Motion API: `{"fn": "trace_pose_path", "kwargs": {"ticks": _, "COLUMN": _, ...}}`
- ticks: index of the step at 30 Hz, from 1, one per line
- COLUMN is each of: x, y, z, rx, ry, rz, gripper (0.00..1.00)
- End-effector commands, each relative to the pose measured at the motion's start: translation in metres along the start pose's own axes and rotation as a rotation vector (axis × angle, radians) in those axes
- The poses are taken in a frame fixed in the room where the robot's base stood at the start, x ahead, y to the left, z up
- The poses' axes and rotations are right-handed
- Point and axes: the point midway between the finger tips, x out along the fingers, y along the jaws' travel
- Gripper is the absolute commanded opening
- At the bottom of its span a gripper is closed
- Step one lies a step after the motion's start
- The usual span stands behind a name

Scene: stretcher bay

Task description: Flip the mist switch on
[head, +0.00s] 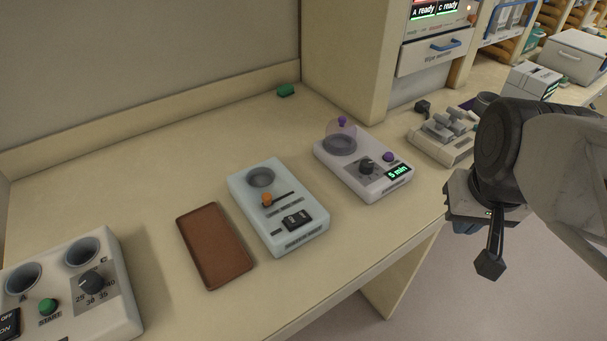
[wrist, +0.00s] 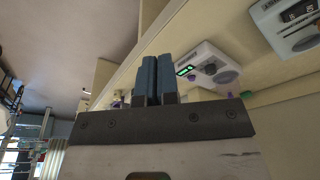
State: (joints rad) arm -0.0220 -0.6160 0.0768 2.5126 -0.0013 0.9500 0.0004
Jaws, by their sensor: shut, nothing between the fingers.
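No label reading "mist" is legible, so I cannot tell for sure which switch is the mist switch. A pale blue box (head: 292,239) in mid-counter has a round well, an orange slider knob (head: 267,199) and a black rocker switch (head: 297,219). This box also shows at the top right of the wrist view (wrist: 284,40). A white box at the lower left has a black OFF/ON switch (head: 8,326). My gripper (head: 466,227) is off the counter's front edge at the right, clear of every box. In the wrist view its blue fingers (wrist: 155,80) are together and empty.
A white box with a purple button (head: 388,157) and a "5 min" display (head: 398,172) stands right of the pale blue box. A brown tray (head: 214,246) lies left of it. A grey device (head: 446,135) and a wall pillar (head: 350,60) stand beyond.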

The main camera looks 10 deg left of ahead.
Motion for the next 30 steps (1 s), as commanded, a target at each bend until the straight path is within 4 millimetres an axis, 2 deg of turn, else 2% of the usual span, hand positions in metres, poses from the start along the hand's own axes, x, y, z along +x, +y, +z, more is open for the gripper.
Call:
{"fn": "trace_pose_path", "kwargs": {"ticks": 14, "x": 0.002, "y": -0.058, "z": -0.043, "rx": -0.198, "ry": -0.072, "rz": -0.068, "gripper": 0.00}}
{"fn": "trace_pose_path", "kwargs": {"ticks": 30, "x": 0.009, "y": -0.148, "z": -0.081, "rx": -0.450, "ry": -0.159, "rz": -0.147, "gripper": 0.00}}
